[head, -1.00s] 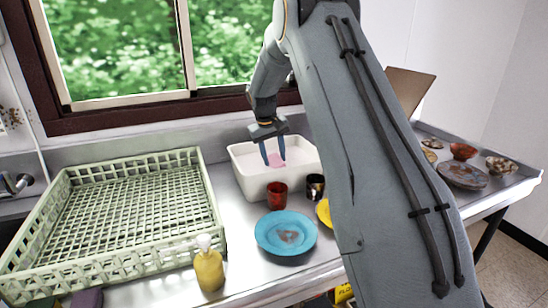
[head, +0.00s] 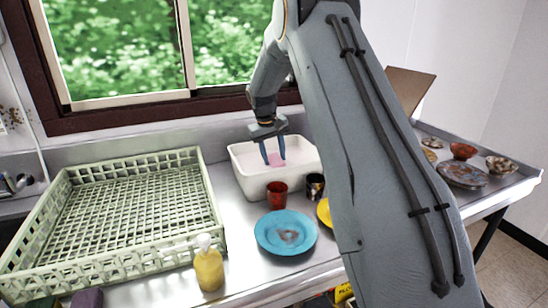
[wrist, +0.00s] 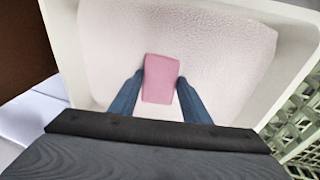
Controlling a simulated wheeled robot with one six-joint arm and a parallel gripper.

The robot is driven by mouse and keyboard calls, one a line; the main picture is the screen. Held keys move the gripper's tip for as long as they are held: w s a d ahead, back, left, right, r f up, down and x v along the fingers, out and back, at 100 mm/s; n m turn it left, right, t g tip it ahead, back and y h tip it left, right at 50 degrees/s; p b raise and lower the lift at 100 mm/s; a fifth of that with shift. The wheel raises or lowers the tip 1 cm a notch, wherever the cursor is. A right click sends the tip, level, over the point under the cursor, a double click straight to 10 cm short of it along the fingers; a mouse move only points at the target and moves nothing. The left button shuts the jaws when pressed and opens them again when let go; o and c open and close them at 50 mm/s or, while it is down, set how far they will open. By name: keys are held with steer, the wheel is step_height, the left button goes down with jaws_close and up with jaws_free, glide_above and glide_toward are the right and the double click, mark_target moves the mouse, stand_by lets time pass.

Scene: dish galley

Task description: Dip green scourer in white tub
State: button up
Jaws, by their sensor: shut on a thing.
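My gripper (head: 273,160) is inside the white tub (head: 257,185), pointing down, with its blue fingers shut on a pink block (wrist: 160,80), which looks like a sponge or scourer. The pink block also shows in the head view (head: 277,160). It is over the pale, foamy-looking contents (wrist: 215,45) of the tub; I cannot tell how deep it sits. The held block is pink, not green. A small dark green thing (head: 48,302) is cut off at the bottom left of the head view; I cannot tell what it is.
A pale green dish rack (head: 212,205) stands left of the tub. A red cup (head: 277,193), a dark cup (head: 315,187) and a blue plate (head: 268,241) are in front of it. A yellow bottle (head: 209,270) and a purple block (head: 88,298) are near the front edge.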

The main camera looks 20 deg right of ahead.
steer(key=w+d+p+v, duration=0.1)
steer(key=p+v, duration=0.4)
steer(key=v, duration=0.5)
steer(key=shift+d+r, duration=0.55)
steer(key=shift+r, duration=0.15)
